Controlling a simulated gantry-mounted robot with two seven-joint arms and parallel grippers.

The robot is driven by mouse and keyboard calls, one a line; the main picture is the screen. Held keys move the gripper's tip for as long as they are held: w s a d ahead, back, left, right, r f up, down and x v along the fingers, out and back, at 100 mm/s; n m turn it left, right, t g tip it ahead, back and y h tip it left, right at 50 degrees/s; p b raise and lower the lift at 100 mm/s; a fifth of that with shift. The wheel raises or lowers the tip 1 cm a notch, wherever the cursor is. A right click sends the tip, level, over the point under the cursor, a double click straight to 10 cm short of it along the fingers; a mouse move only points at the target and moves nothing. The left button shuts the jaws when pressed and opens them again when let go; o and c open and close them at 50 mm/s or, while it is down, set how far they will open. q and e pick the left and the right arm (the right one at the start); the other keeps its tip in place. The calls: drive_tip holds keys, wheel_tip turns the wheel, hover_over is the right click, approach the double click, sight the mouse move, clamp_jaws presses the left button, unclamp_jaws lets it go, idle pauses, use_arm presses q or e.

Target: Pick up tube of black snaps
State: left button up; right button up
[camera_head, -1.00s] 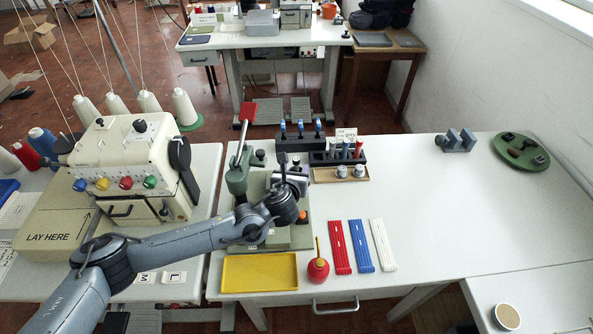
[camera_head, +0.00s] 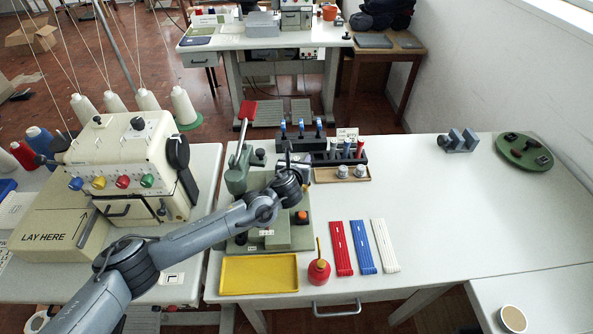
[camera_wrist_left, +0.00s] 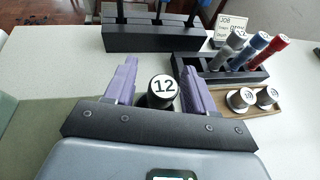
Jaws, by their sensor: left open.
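A dark tube with a white round label reading 12 on its top (camera_wrist_left: 163,88) stands between the two purple fingers of my left gripper (camera_wrist_left: 160,92) in the left wrist view. The fingers are open on either side of it, and I cannot tell whether they touch it. Its lower part is hidden by the gripper body. In the head view my left gripper (camera_head: 289,160) is at the back of the green press base, left of the black tube rack (camera_head: 322,159). I cannot make out the dark tube there. My right gripper is out of view.
Grey, blue and red tubes (camera_wrist_left: 253,50) lean in the rack to the right. A wooden tray (camera_wrist_left: 213,101) with two silver-sided spools is in front of it. A black block with blue-handled tools (camera_wrist_left: 150,38) stands behind.

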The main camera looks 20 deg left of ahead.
use_arm(q)
clamp_jaws()
drive_tip(key=shift+r, duration=0.1)
